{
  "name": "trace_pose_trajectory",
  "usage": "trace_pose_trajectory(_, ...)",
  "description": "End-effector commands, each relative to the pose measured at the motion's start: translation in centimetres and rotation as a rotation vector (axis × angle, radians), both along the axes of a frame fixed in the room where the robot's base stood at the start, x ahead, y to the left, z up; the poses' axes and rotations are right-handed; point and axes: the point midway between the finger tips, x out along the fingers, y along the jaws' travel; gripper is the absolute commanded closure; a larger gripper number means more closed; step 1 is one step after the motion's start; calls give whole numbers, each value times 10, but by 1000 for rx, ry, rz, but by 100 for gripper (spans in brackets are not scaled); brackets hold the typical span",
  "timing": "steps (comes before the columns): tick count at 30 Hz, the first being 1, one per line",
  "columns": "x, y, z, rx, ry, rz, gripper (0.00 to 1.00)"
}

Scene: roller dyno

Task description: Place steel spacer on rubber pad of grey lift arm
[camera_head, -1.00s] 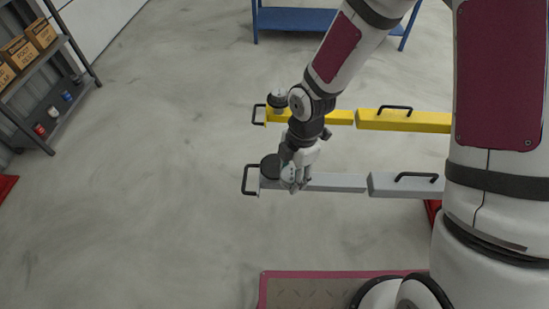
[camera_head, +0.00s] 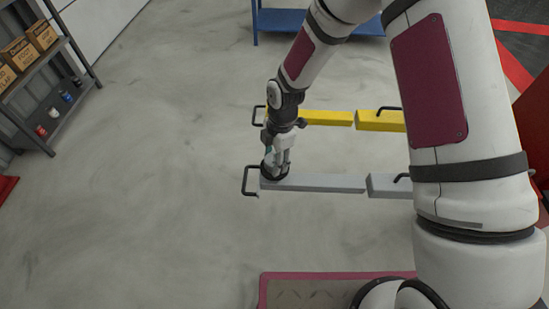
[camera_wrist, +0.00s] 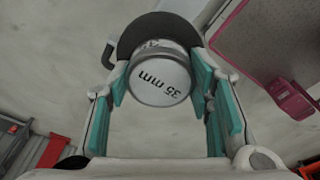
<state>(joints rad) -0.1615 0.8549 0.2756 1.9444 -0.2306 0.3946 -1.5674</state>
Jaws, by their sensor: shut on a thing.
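The steel spacer (camera_wrist: 160,78), a short silver cylinder marked "35 mm", is between the teal finger pads of my gripper (camera_wrist: 163,82) in the wrist view. My gripper is shut on it. The black round rubber pad (camera_wrist: 150,27) shows just beyond the spacer, which covers part of it. In the head view my gripper (camera_head: 275,167) points down over the pad end of the grey lift arm (camera_head: 325,182). The spacer is not clear there. I cannot tell whether the spacer touches the pad.
A yellow lift arm (camera_head: 328,118) lies behind the grey one; my arm hides its pad end. A black handle (camera_head: 249,181) stands at the grey arm's left end. A red-edged plate (camera_head: 330,274) lies in front. A shelf (camera_head: 45,95) is far left. Open floor lies between.

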Motion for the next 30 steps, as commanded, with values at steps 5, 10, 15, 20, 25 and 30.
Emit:
trace_pose_trajectory(5,1,0,0,1,-1,0,90)
trace_pose_trajectory(10,0,0,-2,1,-1,0,37)
trace_pose_trajectory(15,0,0,-2,1,-1,0,33)
trace_pose_trajectory(20,0,0,-2,1,-1,0,33)
trace_pose_trajectory(25,2,-1,10,1,-4,-1,33)
trace_pose_trajectory(30,5,-5,42,1,-6,-3,33)
